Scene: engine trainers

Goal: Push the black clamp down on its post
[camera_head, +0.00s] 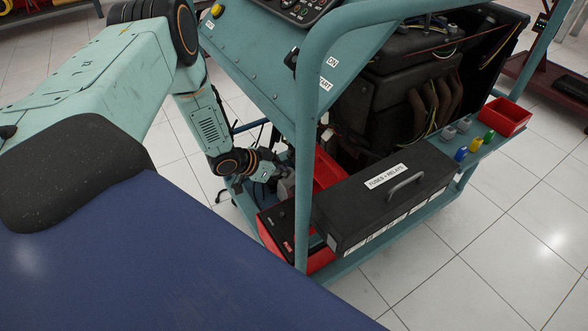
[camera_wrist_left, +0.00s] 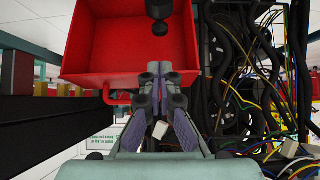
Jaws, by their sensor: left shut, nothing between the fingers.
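My left gripper (camera_head: 286,187) reaches down beside the trainer's blue-green frame, above the near end of the black-and-red battery-like box (camera_head: 279,222). In the left wrist view the gripper (camera_wrist_left: 160,70) is shut, with its fingertips together and nothing between them. The fingertips overlap the near edge of a red tray (camera_wrist_left: 105,45). A black knob-like piece (camera_wrist_left: 158,12) shows at the top edge of that view, in front of the red tray. I cannot tell if it is the clamp. I cannot make out the clamp or its post surely in the head view.
A long black FUSES / RELAYS box (camera_head: 385,195) with a handle stands right of the gripper. A blue-green frame tube (camera_head: 304,150) rises close by. Loose cables (camera_wrist_left: 245,90) fill the right of the wrist view. A red bin (camera_head: 504,116) sits at the shelf's far end.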

